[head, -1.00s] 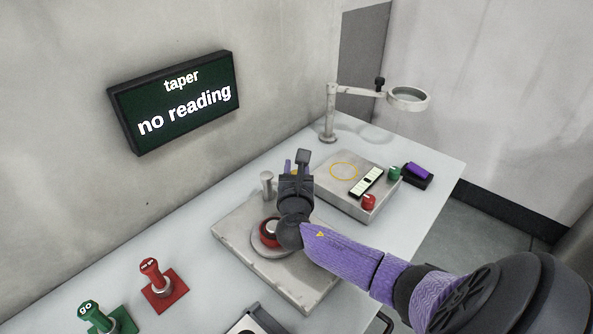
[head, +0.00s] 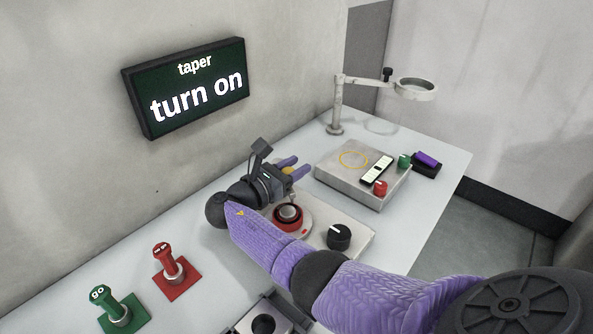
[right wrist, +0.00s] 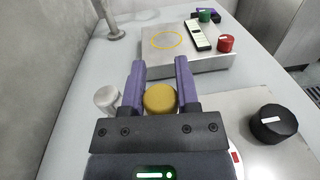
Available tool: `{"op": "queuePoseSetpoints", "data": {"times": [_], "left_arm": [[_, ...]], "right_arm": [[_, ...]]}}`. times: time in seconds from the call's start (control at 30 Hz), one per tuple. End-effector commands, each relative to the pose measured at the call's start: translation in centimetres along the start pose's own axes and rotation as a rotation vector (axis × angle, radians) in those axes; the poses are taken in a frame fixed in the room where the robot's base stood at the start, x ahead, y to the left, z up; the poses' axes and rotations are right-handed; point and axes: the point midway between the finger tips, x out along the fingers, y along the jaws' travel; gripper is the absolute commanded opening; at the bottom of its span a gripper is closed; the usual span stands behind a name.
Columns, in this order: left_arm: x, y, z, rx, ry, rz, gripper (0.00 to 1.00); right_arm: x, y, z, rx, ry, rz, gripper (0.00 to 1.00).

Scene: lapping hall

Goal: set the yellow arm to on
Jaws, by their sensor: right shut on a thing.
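The yellow arm shows only as a round yellow top (right wrist: 160,98) between my right gripper's purple fingers in the right wrist view. In the head view a small yellow patch (head: 288,171) shows between the same fingers. My right gripper (head: 291,167) is shut on it, above the back of the grey plate (head: 352,229). The rest of the yellow arm is hidden by the gripper. The wall display (head: 188,88) reads "taper" and "turn on". My left gripper is not in view.
A red ring (head: 276,221) with a metal piece and a black knob (head: 339,236) sit on the plate. A pale post (right wrist: 106,98) stands left of my fingers. Beyond is a grey box (head: 337,181) with a red knob.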

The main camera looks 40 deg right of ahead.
Motion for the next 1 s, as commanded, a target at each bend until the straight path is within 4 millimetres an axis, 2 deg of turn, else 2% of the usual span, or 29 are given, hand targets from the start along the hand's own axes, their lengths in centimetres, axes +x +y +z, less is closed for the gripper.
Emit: {"op": "queuePoseSetpoints", "data": {"times": [0.2,0.77,0.8,0.93,1.0], "left_arm": [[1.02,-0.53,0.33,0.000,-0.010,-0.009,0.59],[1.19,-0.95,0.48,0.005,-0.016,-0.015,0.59],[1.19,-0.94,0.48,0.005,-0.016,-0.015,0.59],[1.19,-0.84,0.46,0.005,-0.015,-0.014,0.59],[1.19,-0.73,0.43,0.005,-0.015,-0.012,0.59]], "right_arm": [[-0.14,0.05,-0.18,-0.001,0.001,-0.068,0.00],[-0.18,0.06,0.00,0.000,0.001,-0.092,0.00],[-0.18,0.06,0.00,0.000,0.001,-0.092,0.46],[-0.18,0.06,0.00,0.000,0.001,-0.092,0.73],[-0.18,0.06,0.00,0.000,0.001,-0.092,0.75]]}}
